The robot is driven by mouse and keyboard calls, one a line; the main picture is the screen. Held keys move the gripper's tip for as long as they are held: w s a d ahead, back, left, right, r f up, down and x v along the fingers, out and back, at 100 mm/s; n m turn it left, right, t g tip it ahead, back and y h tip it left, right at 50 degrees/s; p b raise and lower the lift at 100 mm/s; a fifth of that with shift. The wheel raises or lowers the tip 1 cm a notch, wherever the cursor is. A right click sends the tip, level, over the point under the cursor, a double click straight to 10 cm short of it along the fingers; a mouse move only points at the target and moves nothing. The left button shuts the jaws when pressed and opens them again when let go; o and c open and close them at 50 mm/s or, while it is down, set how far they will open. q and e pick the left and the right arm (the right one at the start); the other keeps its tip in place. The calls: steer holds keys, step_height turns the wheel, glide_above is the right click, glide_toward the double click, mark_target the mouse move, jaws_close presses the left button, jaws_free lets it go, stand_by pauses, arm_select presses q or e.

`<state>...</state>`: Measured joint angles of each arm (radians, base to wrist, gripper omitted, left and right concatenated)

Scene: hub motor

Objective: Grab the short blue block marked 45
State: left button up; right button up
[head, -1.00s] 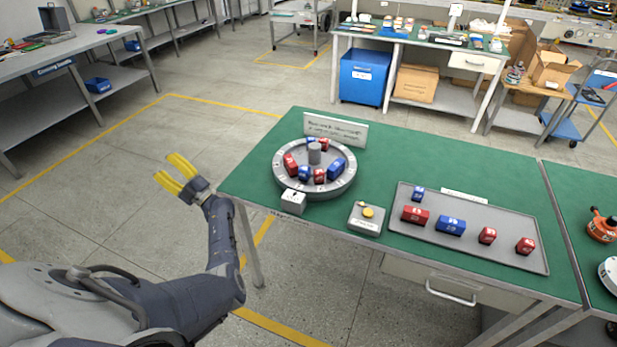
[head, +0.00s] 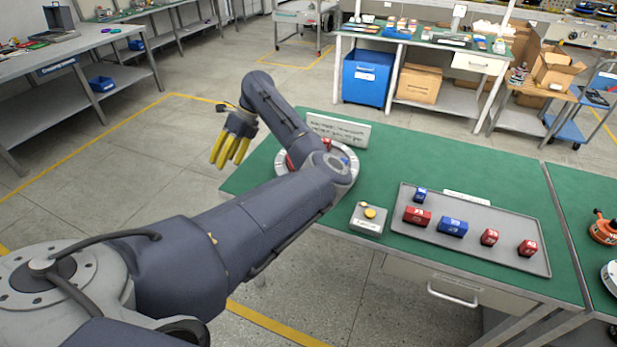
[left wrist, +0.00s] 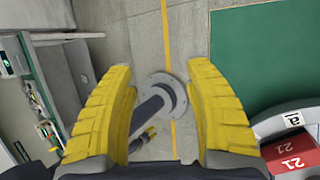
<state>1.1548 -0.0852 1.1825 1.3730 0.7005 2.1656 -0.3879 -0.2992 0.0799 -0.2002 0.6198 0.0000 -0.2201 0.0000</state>
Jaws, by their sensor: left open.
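A short blue block (head: 420,195) sits at the back left of the grey tray (head: 478,263); its number is too small to read. A longer blue block (head: 453,226) lies in the same tray. My left gripper (head: 228,165) is open and empty, its yellow fingers pointing down, left of the table edge and well away from the tray. Its open fingers also show in the left wrist view (left wrist: 162,78). My left arm hides most of the round grey holder (head: 281,163) and its blocks. A red block marked 21 (left wrist: 290,155) shows in the left wrist view.
Red blocks (head: 417,216) share the tray with the blue ones. A small box with a yellow button (head: 369,214) stands left of the tray. A white sign (head: 340,130) stands behind the round holder. The green tabletop (head: 400,150) is clear behind the tray.

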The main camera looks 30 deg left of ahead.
arm_select(q)
steer(key=w+d+r+n+t+h, duration=0.1)
steer(key=w+d+r+t+h, duration=0.15)
steer(key=w+d, duration=0.6)
steer(key=w+d+r+t+h, duration=0.1)
steer(key=w+d+r+t, duration=0.3)
steer(key=w+d, duration=0.5)
steer(key=shift+y, duration=0.25)
steer(key=f, duration=1)
steer(key=s+f, duration=0.1)
steer(key=f, duration=0.5)
steer(key=shift+d, duration=0.25)
steer(key=shift+c, duration=0.2)
